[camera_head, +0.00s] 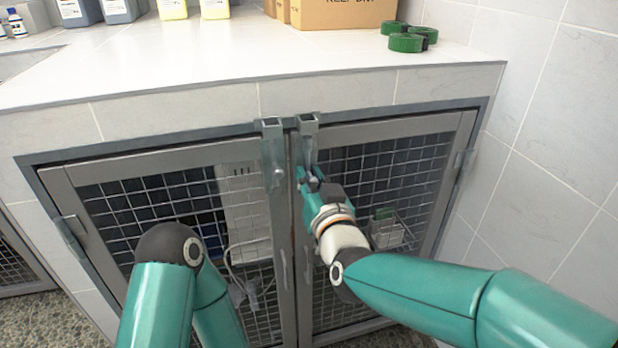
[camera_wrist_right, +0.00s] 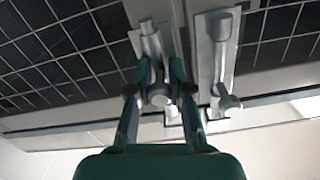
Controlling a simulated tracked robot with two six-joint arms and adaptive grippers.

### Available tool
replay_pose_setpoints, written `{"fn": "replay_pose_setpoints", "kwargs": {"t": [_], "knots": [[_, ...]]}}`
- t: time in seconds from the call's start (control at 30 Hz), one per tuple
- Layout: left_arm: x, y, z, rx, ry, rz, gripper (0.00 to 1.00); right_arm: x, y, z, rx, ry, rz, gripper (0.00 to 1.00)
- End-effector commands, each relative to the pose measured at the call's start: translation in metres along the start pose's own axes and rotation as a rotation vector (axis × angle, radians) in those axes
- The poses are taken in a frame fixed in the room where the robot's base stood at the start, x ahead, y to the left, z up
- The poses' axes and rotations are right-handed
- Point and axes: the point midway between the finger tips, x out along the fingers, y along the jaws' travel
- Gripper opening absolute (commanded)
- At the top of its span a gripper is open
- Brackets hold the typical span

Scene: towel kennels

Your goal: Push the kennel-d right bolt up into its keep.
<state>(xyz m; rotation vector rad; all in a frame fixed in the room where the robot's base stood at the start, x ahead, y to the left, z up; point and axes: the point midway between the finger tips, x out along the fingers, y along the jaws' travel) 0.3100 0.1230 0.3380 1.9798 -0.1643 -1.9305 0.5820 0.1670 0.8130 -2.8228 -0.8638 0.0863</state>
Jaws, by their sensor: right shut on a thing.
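Two grey mesh kennel doors meet under the counter. At the top of their meeting stiles are a left bolt (camera_head: 274,168) and a right bolt (camera_head: 308,150). A square metal keep (camera_head: 307,124) stands above the right bolt, and another keep (camera_head: 271,126) above the left one. My right gripper (camera_head: 311,180) is at the right bolt; in the right wrist view its fingers (camera_wrist_right: 158,92) are shut on the bolt's knob. The left bolt (camera_wrist_right: 217,60) is beside them, apart. Whether the right bolt's end is inside its keep is unclear. My left gripper is out of view.
The counter (camera_head: 200,75) overhangs close above the bolts, with green tape rolls (camera_head: 408,42), a cardboard box (camera_head: 335,14) and bottles (camera_head: 172,8) on it. A wire basket (camera_head: 388,236) shows behind the right mesh. A tiled wall (camera_head: 545,130) bounds the right side.

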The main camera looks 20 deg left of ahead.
Motion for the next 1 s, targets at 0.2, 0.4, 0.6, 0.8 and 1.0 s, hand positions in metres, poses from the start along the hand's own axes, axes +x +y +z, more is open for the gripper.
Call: {"fn": "replay_pose_setpoints", "kwargs": {"t": [0.2,0.4,0.6,0.8,1.0], "knots": [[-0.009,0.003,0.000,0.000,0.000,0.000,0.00,0.000,-0.004,-0.018,-0.001,0.003,-0.001,0.00],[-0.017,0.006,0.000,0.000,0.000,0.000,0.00,0.000,-0.008,-0.039,0.000,0.007,-0.001,0.00],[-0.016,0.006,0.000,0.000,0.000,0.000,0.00,0.000,-0.007,-0.039,-0.001,0.011,-0.001,0.00],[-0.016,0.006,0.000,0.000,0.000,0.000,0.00,0.000,-0.007,-0.037,-0.001,0.007,-0.001,0.39],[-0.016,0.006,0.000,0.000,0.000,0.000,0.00,0.000,-0.007,-0.035,0.000,0.003,0.000,0.39]]}}
